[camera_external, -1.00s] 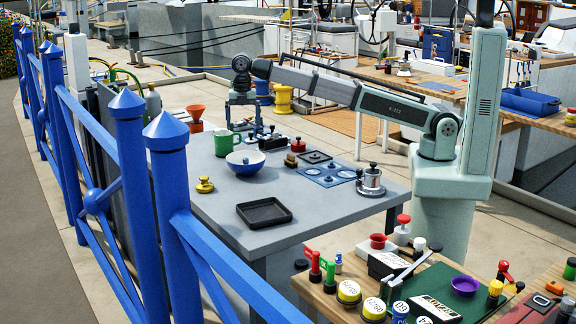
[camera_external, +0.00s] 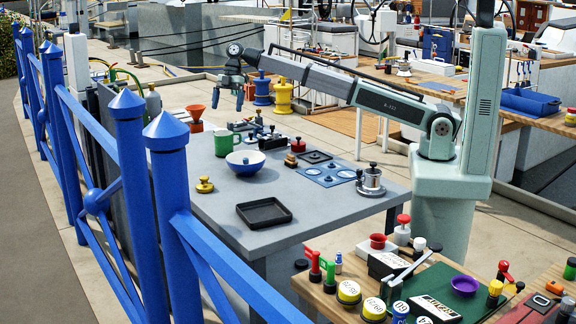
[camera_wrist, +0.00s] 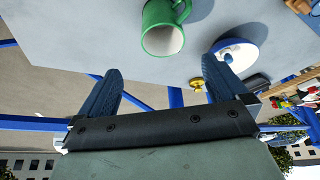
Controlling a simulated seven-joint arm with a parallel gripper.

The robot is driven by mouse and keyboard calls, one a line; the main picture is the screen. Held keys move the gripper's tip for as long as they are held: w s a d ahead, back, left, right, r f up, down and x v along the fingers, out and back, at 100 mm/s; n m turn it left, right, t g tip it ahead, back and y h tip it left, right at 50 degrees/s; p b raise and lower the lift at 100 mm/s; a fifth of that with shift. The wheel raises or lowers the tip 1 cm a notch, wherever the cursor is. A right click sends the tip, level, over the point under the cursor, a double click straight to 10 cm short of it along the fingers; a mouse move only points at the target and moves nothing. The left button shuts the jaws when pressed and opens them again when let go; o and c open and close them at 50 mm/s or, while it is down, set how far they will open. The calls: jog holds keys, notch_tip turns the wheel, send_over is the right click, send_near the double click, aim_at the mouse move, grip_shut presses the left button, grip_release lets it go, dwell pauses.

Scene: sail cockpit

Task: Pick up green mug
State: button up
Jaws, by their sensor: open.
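The green mug (camera_external: 226,146) stands upright on the grey table, toward its far left side, behind a blue-and-white bowl (camera_external: 245,168). The mug also shows at the top of the wrist view (camera_wrist: 162,30), with its pale inside and its handle toward the upper right. My gripper (camera_external: 227,97) is raised above the far part of the table, above the mug in the picture, and apart from it. In the wrist view my blue fingers (camera_wrist: 164,68) are spread wide with nothing between them.
An orange-red funnel-like piece (camera_external: 195,112) stands left of the mug. Small dark fittings (camera_external: 258,132) sit just right of it. A yellow piece (camera_external: 204,185) and a black tray (camera_external: 264,212) are nearer. Blue railing (camera_external: 170,190) runs along the table's left.

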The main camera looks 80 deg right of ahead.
aim_at(223, 138)
jog(key=shift+s+x, duration=0.15)
jog(key=shift+x, duration=3.3)
jog(key=shift+s+x, duration=0.15)
jog(key=shift+x, duration=3.3)
jog(key=shift+d+f, duration=0.1)
jog(key=shift+d, duration=0.05)
jog(key=c, duration=1)
jog(key=shift+o, duration=0.2)
